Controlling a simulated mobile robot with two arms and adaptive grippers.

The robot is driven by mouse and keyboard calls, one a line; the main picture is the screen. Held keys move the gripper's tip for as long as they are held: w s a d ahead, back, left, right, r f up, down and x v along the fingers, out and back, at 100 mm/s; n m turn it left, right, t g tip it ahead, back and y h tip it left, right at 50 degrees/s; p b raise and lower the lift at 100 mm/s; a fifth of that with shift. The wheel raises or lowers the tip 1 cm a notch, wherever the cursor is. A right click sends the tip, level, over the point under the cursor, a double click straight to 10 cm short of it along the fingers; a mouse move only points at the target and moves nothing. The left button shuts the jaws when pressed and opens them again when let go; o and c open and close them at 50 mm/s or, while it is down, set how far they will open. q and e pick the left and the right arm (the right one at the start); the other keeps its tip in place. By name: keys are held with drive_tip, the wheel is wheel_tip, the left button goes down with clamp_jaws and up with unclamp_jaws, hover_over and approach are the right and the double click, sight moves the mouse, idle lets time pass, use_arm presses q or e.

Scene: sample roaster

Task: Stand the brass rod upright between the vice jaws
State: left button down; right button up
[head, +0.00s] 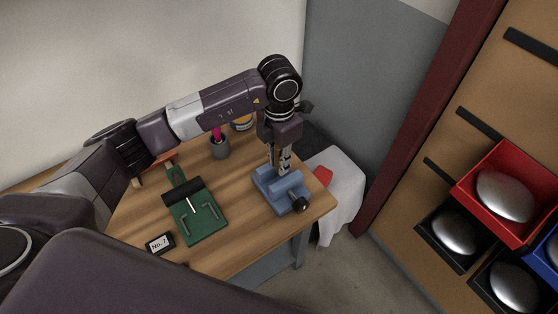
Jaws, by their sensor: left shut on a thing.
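The blue vice (280,191) stands at the right end of the wooden table, with a dark round screw end at its front. My left gripper (279,165) points straight down just over the vice jaws, its fingers closed in on a thing between them. I take that thing to be the brass rod; it is too small and too hidden by the fingers to make out clearly. I cannot tell whether its lower end is between the jaws or above them. My right gripper is not in view.
A green board (212,231) with a black roll and metal keys lies left of the vice. Nearby are a "No.7" tag (159,244), a grey cup (219,149) and a tin (243,123). A red item (322,178) lies beyond. Bins (477,205) stand at right.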

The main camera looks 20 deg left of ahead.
use_arm(q)
drive_tip(key=shift+f, duration=0.15)
drive_tip(key=shift+f+b, duration=0.75)
drive_tip(key=shift+b, duration=0.1)
drive_tip(key=shift+r+p, duration=0.55)
drive_tip(key=shift+r, duration=0.35)
drive_tip(key=shift+b, duration=0.35)
idle(0.4)
drive_tip(key=shift+f, duration=0.25)
drive_tip(key=shift+f+b, duration=0.65)
drive_tip(key=shift+b, duration=0.1)
drive_tip(key=shift+r+p, duration=0.55)
drive_tip(key=shift+r, duration=0.35)
